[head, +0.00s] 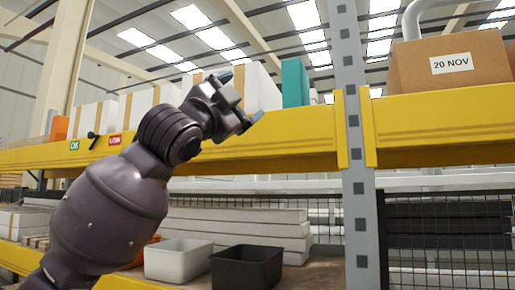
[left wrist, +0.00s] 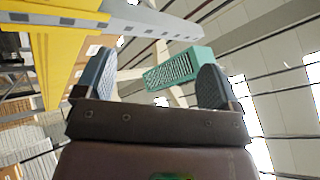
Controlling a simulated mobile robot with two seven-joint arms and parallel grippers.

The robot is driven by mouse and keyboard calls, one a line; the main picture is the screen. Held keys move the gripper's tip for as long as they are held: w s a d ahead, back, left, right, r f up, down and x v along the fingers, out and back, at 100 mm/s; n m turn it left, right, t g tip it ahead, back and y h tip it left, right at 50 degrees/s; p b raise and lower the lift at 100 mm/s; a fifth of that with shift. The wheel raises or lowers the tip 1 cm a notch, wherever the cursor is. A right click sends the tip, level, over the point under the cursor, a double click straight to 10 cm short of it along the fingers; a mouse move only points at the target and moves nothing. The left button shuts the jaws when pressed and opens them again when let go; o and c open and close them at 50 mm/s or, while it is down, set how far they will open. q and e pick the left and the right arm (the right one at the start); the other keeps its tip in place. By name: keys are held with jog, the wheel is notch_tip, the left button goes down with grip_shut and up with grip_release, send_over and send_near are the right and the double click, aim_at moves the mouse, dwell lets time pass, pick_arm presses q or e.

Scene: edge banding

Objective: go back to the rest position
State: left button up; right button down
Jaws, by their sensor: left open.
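My left gripper (head: 242,99) is raised in front of the upper yellow shelf beam in the head view. In the left wrist view its two fingers (left wrist: 157,84) stand wide apart with nothing held between them. A teal box (head: 295,83) stands on the upper shelf just right of the gripper. The teal box also shows beyond and between the fingers in the left wrist view (left wrist: 180,69), apart from them. My right gripper is in neither view.
White boxes (head: 262,88) stand on the upper shelf, partly behind my gripper. A cardboard box (head: 450,64) marked 20 NOV sits right of the grey upright (head: 356,200). A white bin (head: 177,260) and a black bin (head: 246,268) stand on the lower shelf.

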pick_arm(q)
jog(key=w+a+f+n+y, duration=0.2)
jog(key=w+a+f+n, duration=0.15)
jog(key=f, duration=0.85)
jog(key=w+a+f+n+t+y, duration=0.1)
jog(key=w+a+f+n+y, duration=0.25)
jog(key=f, duration=0.85)
jog(key=w+a+f+n+y, duration=0.15)
jog(key=f+n, duration=0.25)
jog(key=f, duration=0.8)
jog(key=s+a+f+n+y, duration=0.2)
jog(key=a+f, duration=0.1)
jog(key=f, duration=0.5)
jog(key=s+a+f+n+g+y, duration=0.1)
jog(key=s+a+f, duration=0.1)
jog(key=f, duration=0.6)
jog(key=s+a+f+n+y, duration=0.1)
jog(key=a+f+n+y, duration=0.15)
jog(key=f, duration=0.65)
jog(key=s+a+f+n+g+y, duration=0.2)
jog(key=s+a+f+g, duration=0.1)
jog(key=s+f, duration=1.1)
jog(key=s+a+f+n+g+y, duration=0.1)
jog(key=s+a+f+g, duration=0.3)
jog(key=s+f, duration=1)
jog(key=shift+a+f+n+g+y, duration=0.2)
jog(key=shift+a+n+g+y, duration=0.15)
jog(key=shift+a+n, duration=0.2)
